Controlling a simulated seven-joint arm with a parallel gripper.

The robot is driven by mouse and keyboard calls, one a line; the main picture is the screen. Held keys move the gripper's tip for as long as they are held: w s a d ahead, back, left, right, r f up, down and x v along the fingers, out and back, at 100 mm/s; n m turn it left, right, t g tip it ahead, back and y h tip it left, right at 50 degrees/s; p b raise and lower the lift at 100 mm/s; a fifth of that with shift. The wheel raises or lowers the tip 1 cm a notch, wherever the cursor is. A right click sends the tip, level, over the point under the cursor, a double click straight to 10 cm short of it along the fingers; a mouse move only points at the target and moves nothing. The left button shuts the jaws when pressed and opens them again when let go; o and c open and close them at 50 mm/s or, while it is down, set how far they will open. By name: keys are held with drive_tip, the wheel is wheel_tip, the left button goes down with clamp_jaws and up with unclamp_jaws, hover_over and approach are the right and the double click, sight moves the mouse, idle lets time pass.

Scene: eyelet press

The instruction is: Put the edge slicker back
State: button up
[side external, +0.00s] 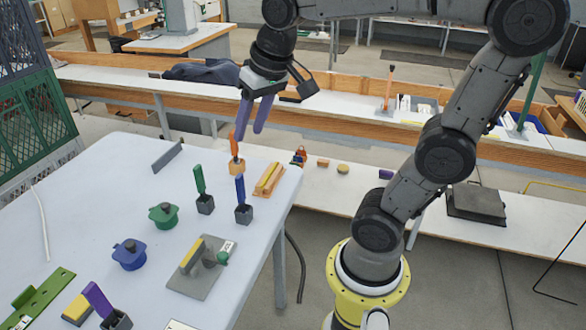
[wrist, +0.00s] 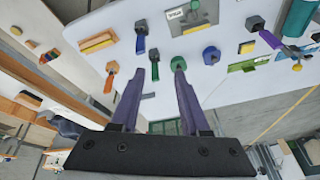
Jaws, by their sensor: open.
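Several tools with coloured handles stand upright in small blocks on the white table (side external: 95,185); I cannot tell which is the edge slicker. An orange-handled one (side external: 234,145) stands in an orange block (side external: 237,167) at the far edge, also in the wrist view (wrist: 108,83). A blue-handled one (side external: 240,189), a green-handled one (side external: 199,180) and a purple-handled one (side external: 97,298) stand in dark blocks. My gripper (side external: 251,130) is open and empty above the table's far edge, its purple fingers also in the wrist view (wrist: 166,66). The orange handle is left of both fingers there.
A green lidded pot (side external: 163,215), a blue one (side external: 129,254) and a grey plate with a yellow bar (side external: 205,279) are on the table. An orange block-like piece (side external: 268,180) lies near the right edge. A thin grey plate (side external: 167,157) stands at the back.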

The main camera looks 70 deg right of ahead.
drive_tip(key=s+a+f+n+t, duration=0.1)
drive_tip(key=s+a+f+n, duration=0.3)
drive_tip(key=s, duration=0.5)
drive_tip(key=shift+s+f+n+y, duration=0.3)
drive_tip(key=shift+s+f+n, duration=0.1)
drive_tip(key=shift+f, duration=0.3)
